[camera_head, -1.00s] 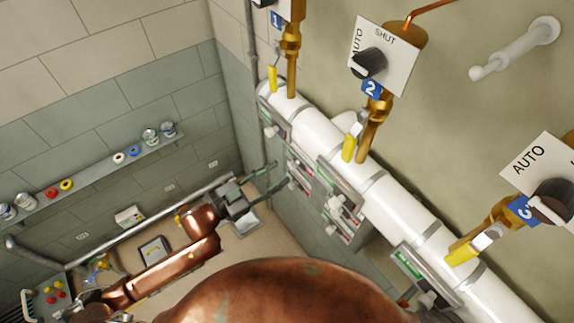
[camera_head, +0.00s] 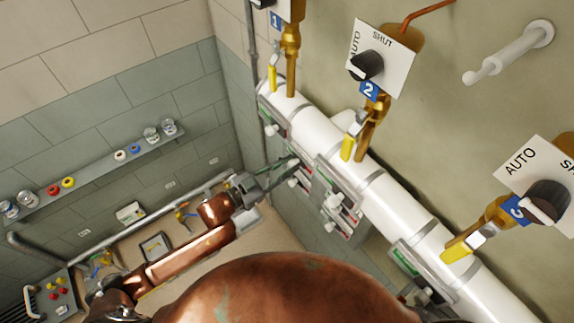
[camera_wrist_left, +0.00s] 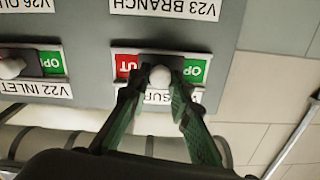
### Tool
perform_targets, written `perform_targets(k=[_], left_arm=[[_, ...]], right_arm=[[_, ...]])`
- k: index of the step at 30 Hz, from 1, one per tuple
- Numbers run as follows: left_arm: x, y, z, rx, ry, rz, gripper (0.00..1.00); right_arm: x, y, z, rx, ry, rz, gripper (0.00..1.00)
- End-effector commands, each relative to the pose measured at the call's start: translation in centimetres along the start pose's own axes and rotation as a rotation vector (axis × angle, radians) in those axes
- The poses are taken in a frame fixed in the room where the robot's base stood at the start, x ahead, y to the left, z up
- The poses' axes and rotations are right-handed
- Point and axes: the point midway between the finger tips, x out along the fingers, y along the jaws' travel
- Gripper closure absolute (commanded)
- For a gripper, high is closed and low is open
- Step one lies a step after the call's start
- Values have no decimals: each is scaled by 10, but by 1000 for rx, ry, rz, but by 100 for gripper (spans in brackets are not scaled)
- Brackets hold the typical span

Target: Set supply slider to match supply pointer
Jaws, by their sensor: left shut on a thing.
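The supply slider's white round knob (camera_wrist_left: 160,77) shows in the left wrist view, between a red SHUT field (camera_wrist_left: 125,66) and a green OPEN field (camera_wrist_left: 193,70). The label below it (camera_wrist_left: 157,97) is partly hidden by my fingers, with "SUP" readable. My left gripper (camera_wrist_left: 155,90) is shut on this knob, one green finger on each side. In the head view my left gripper (camera_head: 291,161) reaches to the wall panels beside the white pipe, and the knob there is hidden. I cannot pick out the supply pointer. My right gripper is not in view.
Another slider knob (camera_wrist_left: 11,67) sits left of mine in the wrist view. A white pipe (camera_head: 400,208) with yellow-handled valves runs beside the panels. AUTO/SHUT dial plates (camera_head: 381,60) stand above. A shelf with jars (camera_head: 100,172) is on the left wall.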

Motion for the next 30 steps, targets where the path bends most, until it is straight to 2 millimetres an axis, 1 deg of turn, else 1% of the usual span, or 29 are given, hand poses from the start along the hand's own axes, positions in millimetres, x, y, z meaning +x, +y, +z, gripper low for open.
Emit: perform_targets(k=[1, 6, 19, 22, 27, 30], left_arm=[[0, 0, 0, 0, 0, 0, 90], [0, 0, 0, 0, 0, 0, 100], [0, 1, 0, 0, 0, 0, 100], [0, 10, -3, -2, 0, 1, 100], [0, 32, -8, -3, 1, 1, 100], [0, 35, -7, 0, 0, 2, 100]], right_arm=[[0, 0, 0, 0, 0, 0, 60], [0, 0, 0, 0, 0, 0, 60], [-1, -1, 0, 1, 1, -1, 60], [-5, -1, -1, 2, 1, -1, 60], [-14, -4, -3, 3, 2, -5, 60], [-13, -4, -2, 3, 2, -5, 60]])
